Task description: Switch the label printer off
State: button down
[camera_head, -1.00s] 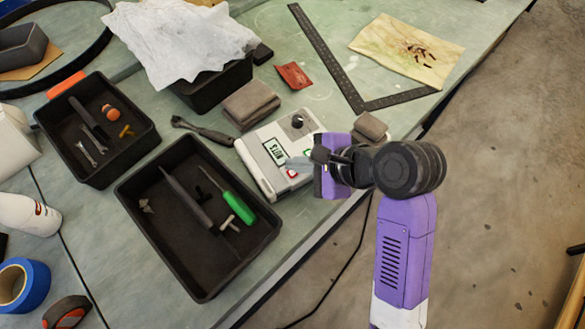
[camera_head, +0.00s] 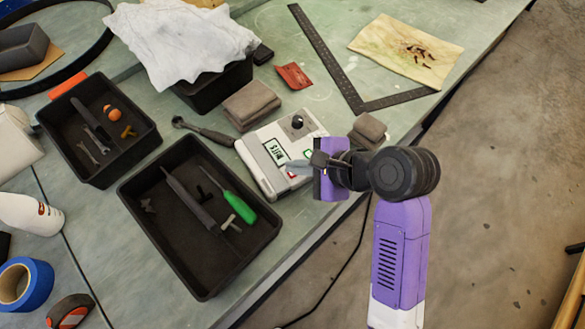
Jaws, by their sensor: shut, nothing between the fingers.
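The label printer (camera_head: 262,172) is a white box with a grey front strip, lying on the green bench near its right edge. Its top has a small display with dark lettering, a black knob (camera_head: 297,122), and a red button (camera_head: 291,174) near the front. A green-edged part shows beside my gripper. My gripper (camera_head: 290,164) is shut and empty, with its fingertips over the printer's front right part, close to the red button. I cannot tell whether they touch it. The purple gripper body hides the printer's right corner.
A black tray (camera_head: 134,187) with a green screwdriver (camera_head: 240,207) and other tools stands to the printer's left. A black carpenter's square (camera_head: 330,62) lies farther back. The bench edge drops off at right.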

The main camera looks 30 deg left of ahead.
jog(key=shift+f, duration=0.4)
dwell(0.4)
jog(key=shift+r+p, duration=0.1)
jog(key=shift+p, duration=0.25)
jog(key=shift+r+p, duration=0.8)
jog(key=shift+p, duration=0.45)
notch_tip(320, 180, up, 6)
jog(key=p, duration=0.7)
